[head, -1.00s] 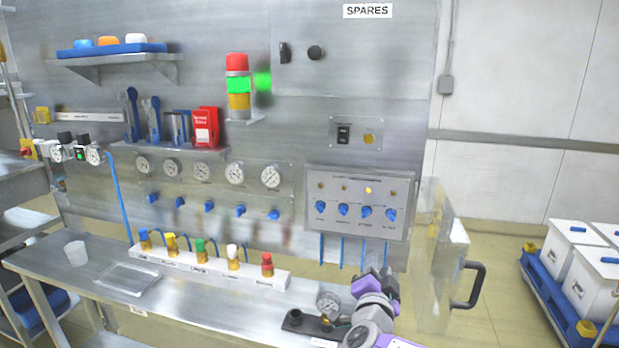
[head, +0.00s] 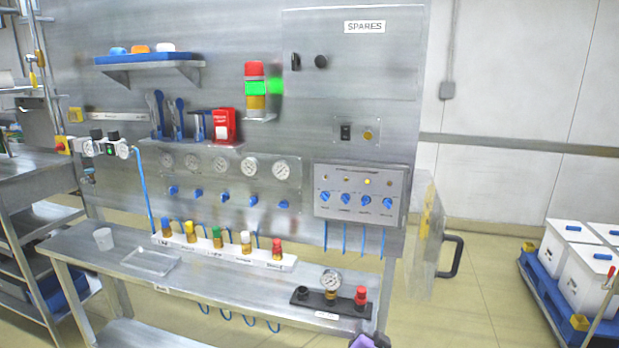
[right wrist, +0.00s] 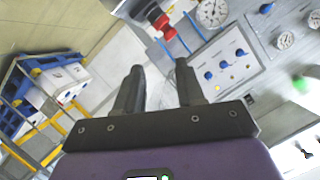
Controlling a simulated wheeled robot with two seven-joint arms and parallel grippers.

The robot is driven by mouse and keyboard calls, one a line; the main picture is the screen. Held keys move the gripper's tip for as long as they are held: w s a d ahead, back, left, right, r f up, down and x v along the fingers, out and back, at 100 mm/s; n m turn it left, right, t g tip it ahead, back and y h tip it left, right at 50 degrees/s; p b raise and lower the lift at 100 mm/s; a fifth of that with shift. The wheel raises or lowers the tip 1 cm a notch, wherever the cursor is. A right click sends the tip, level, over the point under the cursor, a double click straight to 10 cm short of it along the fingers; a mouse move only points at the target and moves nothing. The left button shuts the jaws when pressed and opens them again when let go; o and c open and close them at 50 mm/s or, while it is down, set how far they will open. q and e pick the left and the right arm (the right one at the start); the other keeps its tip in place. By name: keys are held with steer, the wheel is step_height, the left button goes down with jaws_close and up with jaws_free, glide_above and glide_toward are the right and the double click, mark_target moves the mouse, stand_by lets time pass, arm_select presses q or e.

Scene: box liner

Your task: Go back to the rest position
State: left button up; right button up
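My right gripper (right wrist: 159,68) is open and empty in the right wrist view, its two dark fingers apart. In the head view only a small purple and dark part of my right arm shows at the bottom edge. A red-capped fitting (head: 360,297) stands at the right end of a black base (head: 322,304) on the steel bench (head: 215,305); it also shows beyond the fingers in the right wrist view (right wrist: 160,22), apart from them. A round gauge (head: 331,281) stands on the same base. My left gripper is not in view.
A white rack (head: 215,253) with several coloured caps and a clear tray (head: 150,262) lie on the bench. A control box (head: 361,195) hangs above. A clear door with a black handle (head: 452,256) stands out at the right. White crates (head: 588,280) sit on a blue pallet. Floor between is clear.

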steer(key=s+f+n+g+y, duration=0.1)
steer(key=s+f+n+g, duration=0.3)
steer(key=f, duration=0.8)
steer(key=s+f+m+g+y, duration=0.1)
steer(key=s+f+g+y, duration=0.15)
steer(key=s+f, duration=0.65)
steer(key=s+a+f+n+g+y, duration=0.1)
steer(key=s+a+f+g, duration=0.1)
steer(key=s+f, duration=0.4)
steer(key=s+a+f+n+g+y, duration=0.1)
steer(key=s+a+f+g, duration=0.2)
steer(key=s, duration=0.9)
step_height(320, 180, down, 5)
steer(key=shift+r+g, duration=0.2)
steer(key=shift+g, duration=0.95)
